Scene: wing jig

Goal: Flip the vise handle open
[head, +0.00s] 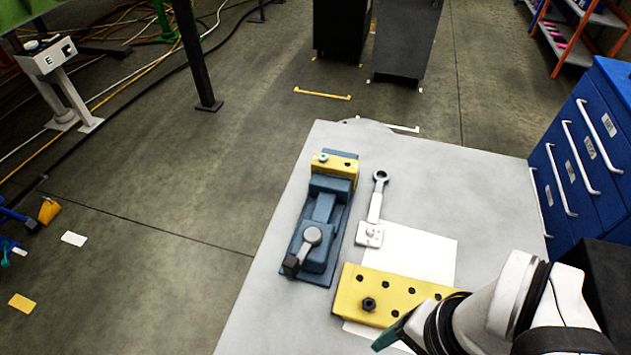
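A blue vise (323,208) lies on the grey table, with a yellow jaw block (335,164) at its far end. The vise handle (303,250) is at the near end. It has a round grey pivot and a short lever that points down-left to a black grip, low against the vise body. My gripper (392,332) is at the bottom right, beside the near edge of the yellow drilled plate and apart from the vise. Only a dark green tip shows; the rest is hidden behind my arm, so its opening cannot be seen.
A yellow drilled plate (393,294) with a dark bolt lies on white paper (425,255) between my gripper and the vise. A grey ring-ended lever (375,208) stands right of the vise. Blue drawers (580,150) border the table's right side. The table (262,318) is clear at the near left.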

